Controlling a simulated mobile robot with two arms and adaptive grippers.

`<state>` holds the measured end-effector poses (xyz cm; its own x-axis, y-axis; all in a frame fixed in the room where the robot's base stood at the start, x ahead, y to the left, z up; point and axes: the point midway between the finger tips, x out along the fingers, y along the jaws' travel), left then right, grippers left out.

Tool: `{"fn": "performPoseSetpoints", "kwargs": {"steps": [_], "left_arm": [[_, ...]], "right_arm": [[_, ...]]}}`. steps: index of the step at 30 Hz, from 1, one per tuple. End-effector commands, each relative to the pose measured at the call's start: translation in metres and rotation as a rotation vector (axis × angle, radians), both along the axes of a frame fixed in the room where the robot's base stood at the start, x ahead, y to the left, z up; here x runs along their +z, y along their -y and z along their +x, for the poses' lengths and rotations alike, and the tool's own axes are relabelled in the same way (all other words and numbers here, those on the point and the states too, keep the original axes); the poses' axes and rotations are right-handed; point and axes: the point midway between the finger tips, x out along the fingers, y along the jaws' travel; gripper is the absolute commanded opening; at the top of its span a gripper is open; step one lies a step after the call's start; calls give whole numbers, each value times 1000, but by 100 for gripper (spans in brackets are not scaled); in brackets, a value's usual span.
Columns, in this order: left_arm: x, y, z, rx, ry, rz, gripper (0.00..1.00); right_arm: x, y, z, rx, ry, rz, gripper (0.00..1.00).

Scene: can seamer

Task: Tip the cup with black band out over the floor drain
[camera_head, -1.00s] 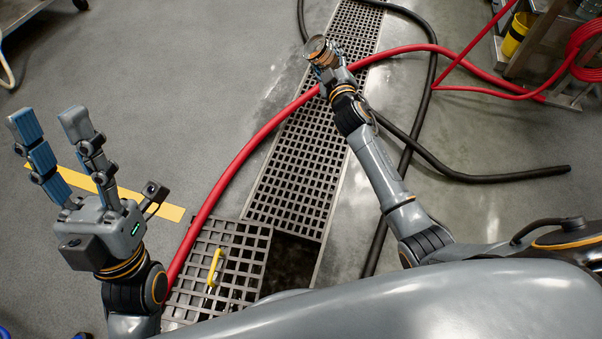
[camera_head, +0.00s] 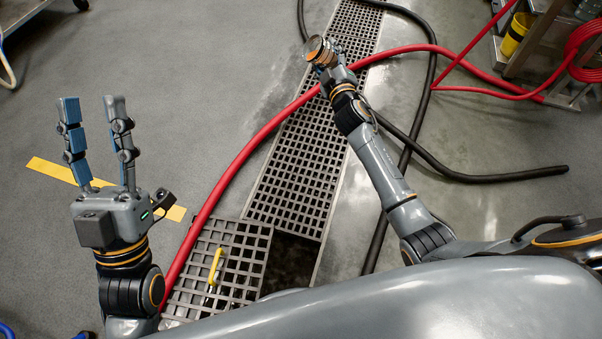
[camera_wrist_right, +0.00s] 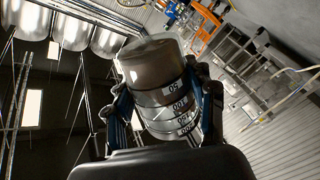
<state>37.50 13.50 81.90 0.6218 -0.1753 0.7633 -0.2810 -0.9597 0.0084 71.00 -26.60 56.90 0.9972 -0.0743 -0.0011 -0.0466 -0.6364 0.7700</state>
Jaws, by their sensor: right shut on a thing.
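The cup (camera_head: 317,47) is in my right gripper (camera_head: 327,62), above the far part of the floor drain (camera_head: 304,150). In the right wrist view the cup (camera_wrist_right: 152,68) is tilted, greyish brown and marked with numbered bands. The right gripper's fingers (camera_wrist_right: 166,105) are shut on its two sides. The drain is a long dark metal grating running away from me. My left gripper (camera_head: 92,105) is open and empty, fingers pointing away from me, above the floor to the left of the drain.
A red hose (camera_head: 236,143) crosses the grating. A black hose (camera_head: 450,172) lies to the right. A loose grate panel (camera_head: 232,249) with a yellow handle (camera_head: 215,266) lies beside an open pit (camera_head: 291,262). A yellow bucket (camera_head: 515,35) stands at the top right. Left floor is mostly clear.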

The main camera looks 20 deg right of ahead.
Motion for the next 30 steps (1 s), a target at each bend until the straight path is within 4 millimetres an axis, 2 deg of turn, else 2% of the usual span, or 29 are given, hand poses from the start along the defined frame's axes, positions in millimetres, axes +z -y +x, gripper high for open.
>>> {"fn": "performPoseSetpoints", "kwargs": {"steps": [5,15,30], "left_arm": [[0,1,2,1,-15,5,40],[-31,4,32,14,-248,74,40],[-36,4,35,15,-273,81,40]], "right_arm": [[3,0,0,0,0,-14,14],[12,-1,0,1,-9,-146,14],[11,0,0,0,-10,-160,14]]}}
